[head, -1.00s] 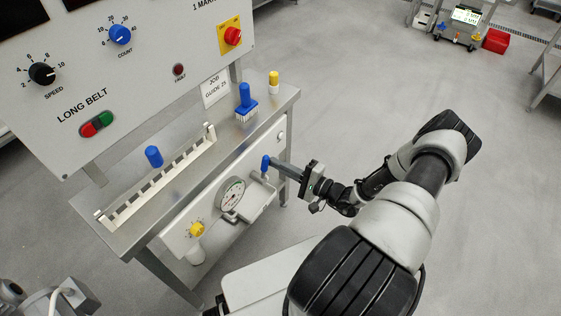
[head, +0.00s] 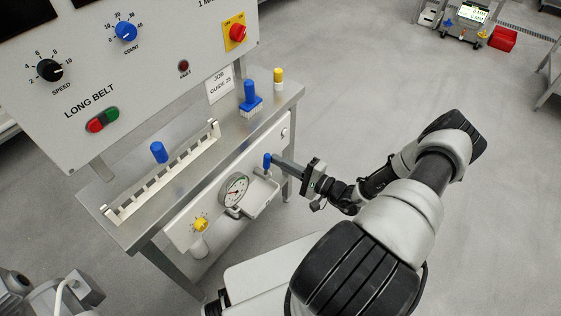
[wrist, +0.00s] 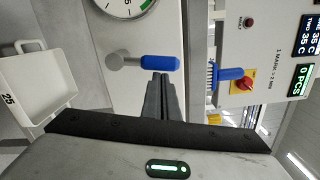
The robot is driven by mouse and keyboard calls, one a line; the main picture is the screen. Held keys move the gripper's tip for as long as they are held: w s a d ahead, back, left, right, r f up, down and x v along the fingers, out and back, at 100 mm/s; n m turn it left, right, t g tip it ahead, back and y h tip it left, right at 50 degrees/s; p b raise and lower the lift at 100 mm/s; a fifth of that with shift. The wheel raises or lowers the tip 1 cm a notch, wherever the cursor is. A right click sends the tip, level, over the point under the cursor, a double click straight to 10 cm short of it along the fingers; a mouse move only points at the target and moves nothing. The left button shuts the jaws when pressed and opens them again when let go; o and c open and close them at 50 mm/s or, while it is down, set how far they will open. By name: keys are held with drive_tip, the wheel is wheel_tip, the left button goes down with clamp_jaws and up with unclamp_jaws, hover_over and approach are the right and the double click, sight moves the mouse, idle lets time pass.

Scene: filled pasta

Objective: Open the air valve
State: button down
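The air valve is a blue lever (head: 267,160) on a grey stem, on the white front panel under the bench top. It stands upright in the head view. In the wrist view the blue lever (wrist: 160,62) lies across the picture, with its round grey pivot to the left. My gripper (head: 274,161) reaches it from the right. In the wrist view its dark fingers (wrist: 163,78) are together, with their tips right at the lever's edge. I see no lever between the fingers, and cannot tell whether they touch it. A round pressure gauge (head: 233,189) sits left of the valve.
A small white tray (head: 264,201) juts out below the valve, close to my gripper. A yellow knob (head: 200,224) is further left on the panel. A blue brush-like piece (head: 250,97) and a yellow-topped piece (head: 278,77) stand on the bench above.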

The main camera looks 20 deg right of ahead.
drive_tip(key=s+d+b, duration=0.1)
drive_tip(key=s+d, duration=0.6)
drive_tip(key=d, duration=0.2)
drive_tip(key=shift+f, duration=0.35)
